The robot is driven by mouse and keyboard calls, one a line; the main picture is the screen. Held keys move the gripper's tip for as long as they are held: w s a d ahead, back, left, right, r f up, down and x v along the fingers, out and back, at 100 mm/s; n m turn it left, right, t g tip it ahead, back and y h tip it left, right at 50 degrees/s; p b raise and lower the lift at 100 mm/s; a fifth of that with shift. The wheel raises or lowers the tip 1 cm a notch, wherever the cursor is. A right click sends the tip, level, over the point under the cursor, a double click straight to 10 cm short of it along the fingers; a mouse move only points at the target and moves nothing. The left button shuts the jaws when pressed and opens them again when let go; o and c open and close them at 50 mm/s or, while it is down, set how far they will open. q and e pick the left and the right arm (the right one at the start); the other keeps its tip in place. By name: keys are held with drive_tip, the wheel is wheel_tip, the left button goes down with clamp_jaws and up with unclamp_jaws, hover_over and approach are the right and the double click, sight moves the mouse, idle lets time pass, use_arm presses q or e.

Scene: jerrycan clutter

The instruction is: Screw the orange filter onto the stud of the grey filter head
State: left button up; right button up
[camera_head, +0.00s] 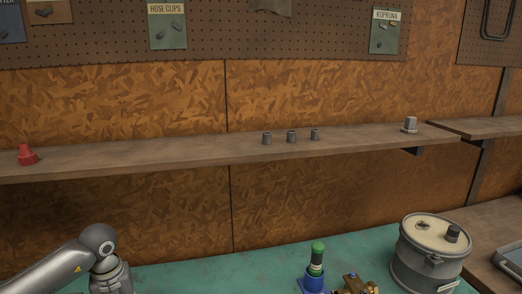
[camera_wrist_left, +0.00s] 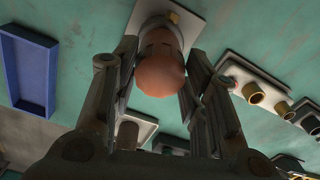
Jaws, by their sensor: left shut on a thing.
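In the left wrist view an orange filter (camera_wrist_left: 160,73) with a rounded end sits between the fingers of my left gripper (camera_wrist_left: 162,56), which is shut on it. Just beyond it a grey cylindrical part (camera_wrist_left: 165,22), probably the grey filter head, stands on a pale square plate (camera_wrist_left: 195,22). The filter lines up roughly with this part and overlaps it in the picture. The stud is hidden, so I cannot tell whether they touch. In the head view only my left arm shows at the lower left. My right gripper is in neither view.
A blue tray (camera_wrist_left: 27,68) lies left on the green bench. Brass fittings on a plate (camera_wrist_left: 256,92) stand close on the right. The head view shows a green-topped item (camera_head: 317,255) and a metal drum (camera_head: 405,258). Small parts stand on the back shelf (camera_head: 190,155).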

use_arm(q)
drive_tip(key=shift+m, duration=0.3)
drive_tip(key=shift+f+m+b, duration=0.1)
drive_tip(key=shift+m+b, duration=0.4)
drive_tip(key=shift+m, duration=0.5)
drive_tip(key=m, duration=0.3)
drive_tip(key=shift+b, duration=0.3)
drive_tip(key=o, duration=0.7)
drive_tip(key=shift+c, duration=0.2)
